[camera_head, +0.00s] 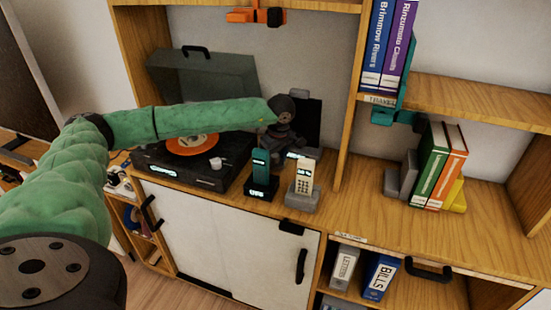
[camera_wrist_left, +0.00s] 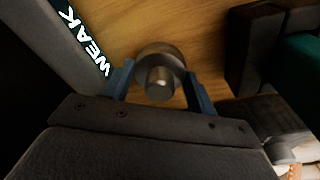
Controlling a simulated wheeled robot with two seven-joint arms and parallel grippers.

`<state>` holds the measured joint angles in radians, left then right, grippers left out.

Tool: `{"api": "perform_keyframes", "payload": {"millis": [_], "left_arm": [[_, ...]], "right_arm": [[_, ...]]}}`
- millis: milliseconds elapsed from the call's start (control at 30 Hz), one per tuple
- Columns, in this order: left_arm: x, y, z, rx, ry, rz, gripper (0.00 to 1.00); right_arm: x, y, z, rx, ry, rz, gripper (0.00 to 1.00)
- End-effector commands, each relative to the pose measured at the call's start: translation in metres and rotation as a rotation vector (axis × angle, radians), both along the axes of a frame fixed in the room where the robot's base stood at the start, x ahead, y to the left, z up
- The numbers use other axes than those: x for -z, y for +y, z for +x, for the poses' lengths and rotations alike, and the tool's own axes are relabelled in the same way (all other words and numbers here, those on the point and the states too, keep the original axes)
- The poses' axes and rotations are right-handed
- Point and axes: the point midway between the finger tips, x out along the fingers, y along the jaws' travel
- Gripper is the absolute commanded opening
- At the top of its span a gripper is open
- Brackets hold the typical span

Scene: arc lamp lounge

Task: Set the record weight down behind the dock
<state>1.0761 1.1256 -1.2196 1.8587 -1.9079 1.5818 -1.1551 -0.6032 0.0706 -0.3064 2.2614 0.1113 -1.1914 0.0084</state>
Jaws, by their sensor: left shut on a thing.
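My left gripper (camera_head: 285,142) is above the cabinet top, behind the two phones. In the left wrist view the gripper (camera_wrist_left: 158,78) is shut on the record weight (camera_wrist_left: 158,68), a round silvery metal piece with a narrower knob. Wood lies beyond it; I cannot tell whether the weight touches it. I cannot make out the weight in the head view. A dark teal phone (camera_head: 261,170) stands in a black dock (camera_head: 260,192). A cream phone (camera_head: 304,176) stands in a grey dock (camera_head: 301,197). My right gripper is not in view.
The black turntable (camera_head: 180,174) with an orange-centred record (camera_head: 192,144) is left of the docks. A dark panel (camera_head: 308,116) stands behind my gripper. In the left wrist view, a grey block lettered WEAK (camera_wrist_left: 62,30) is close by. Bare wood (camera_head: 350,215) lies to the right.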

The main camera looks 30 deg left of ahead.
Motion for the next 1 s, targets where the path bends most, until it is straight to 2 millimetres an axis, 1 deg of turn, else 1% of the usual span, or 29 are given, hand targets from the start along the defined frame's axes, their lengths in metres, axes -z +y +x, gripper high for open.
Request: {"api": "perform_keyframes", "payload": {"millis": [267,300,367,400,667,833,933,1000], "left_arm": [[0.002,0.000,0.000,0.000,0.000,0.000,0.29],[0.002,0.000,0.000,0.000,0.000,0.000,0.59],[0.002,0.000,0.000,0.000,0.000,0.000,0.71],[0.002,0.000,0.000,0.000,0.000,0.000,0.79],[0.002,0.000,0.000,0.000,0.000,0.000,0.79],[-0.003,0.000,0.000,0.000,-0.001,0.000,0.79],[-0.016,-0.002,0.000,0.000,-0.003,-0.002,0.79],[-0.027,-0.003,-0.001,0.001,-0.003,-0.001,0.79]], "right_arm": [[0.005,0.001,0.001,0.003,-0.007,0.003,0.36],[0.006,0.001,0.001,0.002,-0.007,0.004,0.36],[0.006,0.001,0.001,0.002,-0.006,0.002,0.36],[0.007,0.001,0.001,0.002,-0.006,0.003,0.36],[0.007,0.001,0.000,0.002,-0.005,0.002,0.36],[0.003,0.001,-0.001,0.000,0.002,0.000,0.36],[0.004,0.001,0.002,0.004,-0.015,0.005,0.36],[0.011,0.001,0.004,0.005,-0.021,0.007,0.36]]}}
